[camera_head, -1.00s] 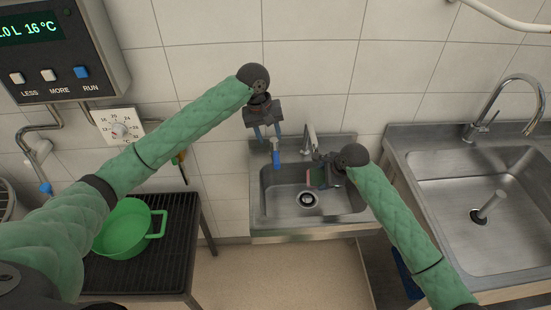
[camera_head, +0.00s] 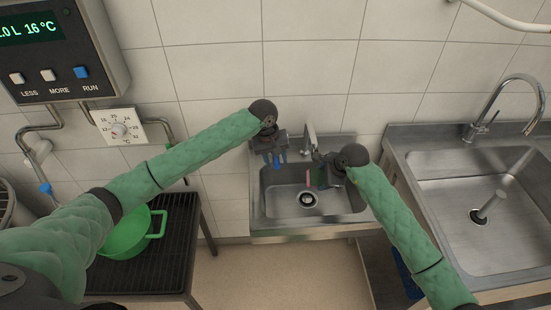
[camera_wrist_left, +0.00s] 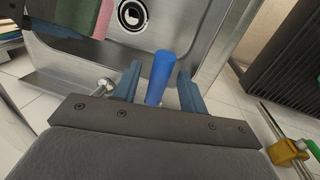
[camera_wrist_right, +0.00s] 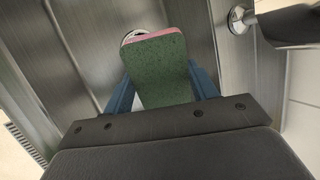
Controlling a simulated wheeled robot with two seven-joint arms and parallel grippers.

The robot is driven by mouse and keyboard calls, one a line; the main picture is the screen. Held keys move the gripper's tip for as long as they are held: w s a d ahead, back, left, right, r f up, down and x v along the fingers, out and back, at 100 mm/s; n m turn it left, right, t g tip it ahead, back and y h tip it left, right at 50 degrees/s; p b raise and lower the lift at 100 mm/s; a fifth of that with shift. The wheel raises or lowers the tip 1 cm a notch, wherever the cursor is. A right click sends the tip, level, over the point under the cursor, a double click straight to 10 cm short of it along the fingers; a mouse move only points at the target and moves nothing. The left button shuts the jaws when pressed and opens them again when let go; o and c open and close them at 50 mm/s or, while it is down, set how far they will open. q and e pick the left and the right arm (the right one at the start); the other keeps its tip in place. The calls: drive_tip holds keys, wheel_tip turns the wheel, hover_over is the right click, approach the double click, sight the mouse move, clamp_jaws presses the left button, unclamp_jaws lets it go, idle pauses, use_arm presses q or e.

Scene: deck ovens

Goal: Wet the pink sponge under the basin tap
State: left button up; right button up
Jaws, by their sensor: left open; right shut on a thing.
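The sponge (camera_wrist_right: 158,65), green on its broad face with a pink edge, is held between the fingers of my right gripper (camera_wrist_right: 163,92). In the head view the sponge's pink edge (camera_head: 308,178) shows over the basin (camera_head: 285,215). The basin tap (camera_head: 311,137) stands at the basin's back edge, between the two grippers. My left gripper (camera_wrist_left: 158,82) is open, with the blue tap lever (camera_wrist_left: 160,72) between its fingers; whether the fingers touch it cannot be told. In the head view my left gripper (camera_head: 275,160) is over the basin's back left.
The basin's drain (camera_head: 308,199) is clear below the sponge. A larger sink (camera_head: 480,200) with its own tap (camera_head: 505,95) stands right. A green pot (camera_head: 125,235) sits on a black rack (camera_head: 165,270) left. A control box (camera_head: 60,50) is on the wall.

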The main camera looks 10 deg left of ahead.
use_arm(q)
drive_tip(key=shift+c, duration=0.4)
clamp_jaws()
drive_tip(key=shift+a, duration=0.1)
drive_tip(key=shift+s+a+m, duration=0.2)
drive_tip(key=shift+a+m, duration=0.7)
drive_tip(key=shift+m, duration=0.1)
drive_tip(key=shift+o, duration=0.4)
unclamp_jaws()
